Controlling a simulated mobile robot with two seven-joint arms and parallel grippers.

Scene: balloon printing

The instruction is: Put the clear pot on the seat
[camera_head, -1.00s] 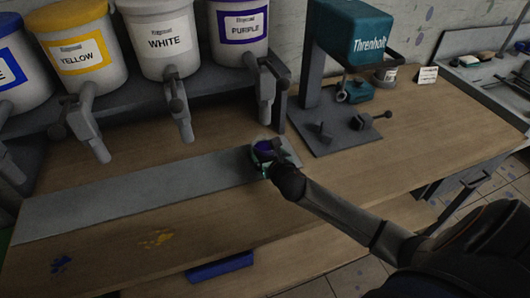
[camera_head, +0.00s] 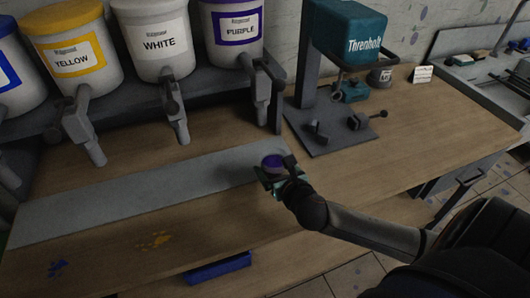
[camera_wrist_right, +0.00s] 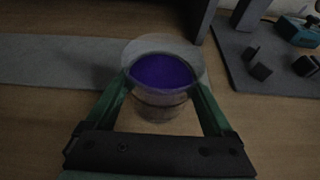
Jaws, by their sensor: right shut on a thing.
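The clear pot (camera_head: 272,161) holds purple paint. My right gripper (camera_head: 270,176) is shut on it near the right end of the grey strip on the bench. In the right wrist view the clear pot (camera_wrist_right: 163,78) stands upright between the two green fingers (camera_wrist_right: 163,100). The seat is probably part of the teal Threnholt machine (camera_head: 349,35), whose grey base (camera_head: 345,138) has small clamp parts on it; I cannot tell which part is the seat. My left gripper is not in view.
Paint buckets labelled yellow (camera_head: 75,50), white (camera_head: 158,40) and purple (camera_head: 234,30) stand on a rack with taps at the back left. A small grey can (camera_head: 381,76) and a white card (camera_head: 422,74) stand right of the machine. The bench front right is clear.

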